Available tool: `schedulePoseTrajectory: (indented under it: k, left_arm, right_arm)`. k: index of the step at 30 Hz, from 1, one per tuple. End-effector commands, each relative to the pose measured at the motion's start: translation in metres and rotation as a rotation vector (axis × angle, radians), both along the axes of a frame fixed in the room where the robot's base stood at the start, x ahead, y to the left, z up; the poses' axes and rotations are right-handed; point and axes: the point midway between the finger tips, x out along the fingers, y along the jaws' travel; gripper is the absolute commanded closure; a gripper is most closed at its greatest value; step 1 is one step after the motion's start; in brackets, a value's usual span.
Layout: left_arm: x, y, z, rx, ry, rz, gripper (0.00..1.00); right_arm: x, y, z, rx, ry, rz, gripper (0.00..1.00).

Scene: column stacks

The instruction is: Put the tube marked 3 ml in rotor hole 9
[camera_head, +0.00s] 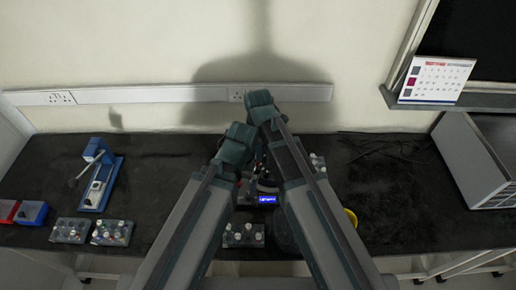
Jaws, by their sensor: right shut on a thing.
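My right gripper (262,165) is over the middle of the bench, largely hidden by my own arms. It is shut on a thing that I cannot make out. My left gripper (244,188) is close beside it on the left, and its jaws do not show clearly. A dark device with a lit blue display (267,199), probably the centrifuge, stands under both grippers. Its rotor and hole numbers are hidden. A rack with capped tubes (244,235) stands in front of it, slightly left. The tube marks are too small to read.
Two more racks of tubes (70,231) (112,233) stand at the front left, near red and blue bins (32,213). A blue and white device (98,178) stands behind them. A yellow round thing (351,217) is right of my arms. A grey case (474,160) stands far right.

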Motion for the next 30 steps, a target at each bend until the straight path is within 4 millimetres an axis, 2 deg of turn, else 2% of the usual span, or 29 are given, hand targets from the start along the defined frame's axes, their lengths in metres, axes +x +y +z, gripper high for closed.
schedulePoseTrajectory:
  k: [18, 30]
  left_arm:
    - [0.000, 0.000, -0.037, 0.000, 0.000, 0.001, 0.00]
    - [0.000, 0.000, -0.039, 0.000, 0.000, 0.001, 0.00]
  right_arm:
    - [0.000, 0.000, -0.037, 0.000, 0.000, 0.000, 1.00]
    - [0.000, 0.000, -0.039, 0.000, 0.000, 0.000, 1.00]
